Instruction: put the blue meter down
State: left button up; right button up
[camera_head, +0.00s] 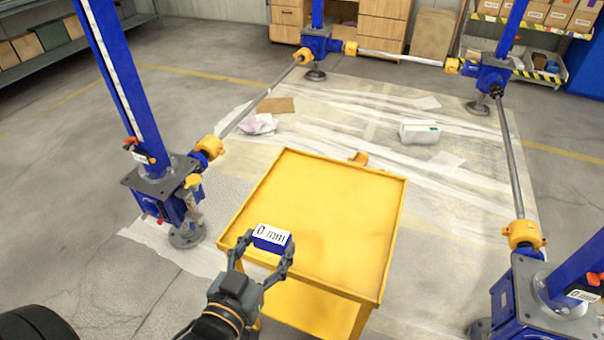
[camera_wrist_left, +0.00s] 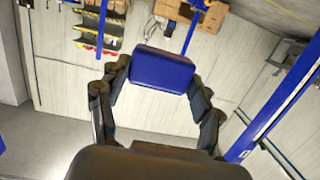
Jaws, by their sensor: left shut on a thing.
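The blue meter (camera_head: 271,239) is a small box with a white face reading "0 mm", seen in the head view at the near left part of the yellow cart. My left gripper (camera_head: 262,254) is shut on it, with one finger on each side. In the left wrist view the meter's plain blue back (camera_wrist_left: 163,70) shows between the fingertips (camera_wrist_left: 160,88). The yellow cart (camera_head: 335,215) has a bare, flat top with a low rim. I cannot tell whether the meter touches the cart top or is held above it. My right gripper is not in view.
Blue screw jacks stand around the cart, at the left (camera_head: 172,198), the back (camera_head: 318,45), the right (camera_head: 491,75) and the near right (camera_head: 545,300), linked by shafts. A white package (camera_head: 419,132) lies on the floor sheeting. Most of the cart top is free.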

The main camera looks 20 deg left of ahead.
pick_arm(q)
jog(key=w+d+r+m+g+h, duration=0.2)
jog(key=w+d+m+g+h, duration=0.2)
jog(key=d+m+h, duration=0.2)
jog(key=w+d+r+m+g+h, duration=0.3)
jog(key=d+m+h, duration=0.3)
jog(key=d, duration=0.5)
jog(key=shift+w+m+g+h, duration=0.3)
jog(key=shift+w+g+h, duration=0.2)
jog(key=shift+g+h, duration=0.6)
